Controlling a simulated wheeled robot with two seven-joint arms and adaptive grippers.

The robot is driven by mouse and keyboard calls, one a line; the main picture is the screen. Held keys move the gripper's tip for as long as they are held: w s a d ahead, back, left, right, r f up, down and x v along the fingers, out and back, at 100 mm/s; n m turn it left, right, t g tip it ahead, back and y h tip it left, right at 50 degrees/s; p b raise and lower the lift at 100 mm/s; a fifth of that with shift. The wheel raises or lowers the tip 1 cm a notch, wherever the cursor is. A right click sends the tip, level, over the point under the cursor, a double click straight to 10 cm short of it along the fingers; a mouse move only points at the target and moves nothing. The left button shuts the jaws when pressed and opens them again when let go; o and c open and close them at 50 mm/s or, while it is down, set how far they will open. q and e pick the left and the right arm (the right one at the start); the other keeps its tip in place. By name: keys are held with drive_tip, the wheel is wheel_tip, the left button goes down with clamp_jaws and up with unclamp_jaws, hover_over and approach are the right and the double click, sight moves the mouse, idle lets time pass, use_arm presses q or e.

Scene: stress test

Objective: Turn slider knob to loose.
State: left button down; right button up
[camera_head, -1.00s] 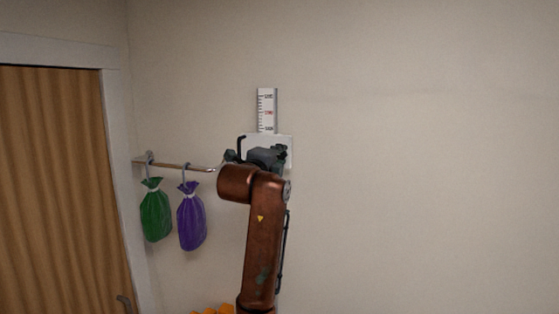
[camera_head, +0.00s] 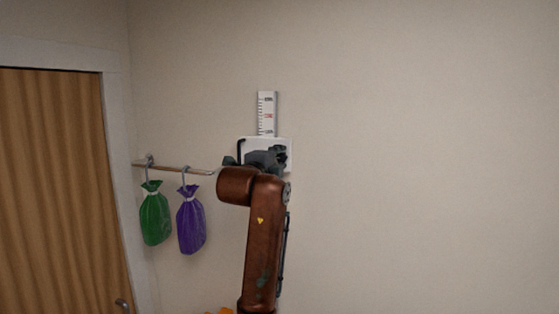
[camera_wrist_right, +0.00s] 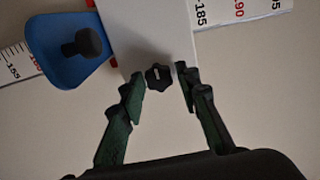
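A small black slider knob (camera_wrist_right: 159,77) with a lighter bar across its face sits on a white slider plate (camera_wrist_right: 150,35) in the right wrist view. My right gripper (camera_wrist_right: 160,80) is open, its two dark green fingers on either side of this knob; I cannot tell if they touch it. In the head view the white plate (camera_head: 286,143) is on the wall below a vertical ruler strip (camera_head: 266,113), and my right gripper and arm hide most of it and the knob. My left gripper is not in view.
A blue piece with a larger black knob (camera_wrist_right: 84,42) is beside the plate in the wrist view. Left of the arm, a wall rail (camera_head: 180,166) holds a green bag (camera_head: 155,214) and a purple bag (camera_head: 191,222). A wooden door (camera_head: 55,190) is far left. Right wall is bare.

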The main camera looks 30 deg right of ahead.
drive_tip(key=shift+o, duration=0.9)
drive_tip(key=v, duration=1.2)
drive_tip(key=shift+w+a+f, duration=0.1)
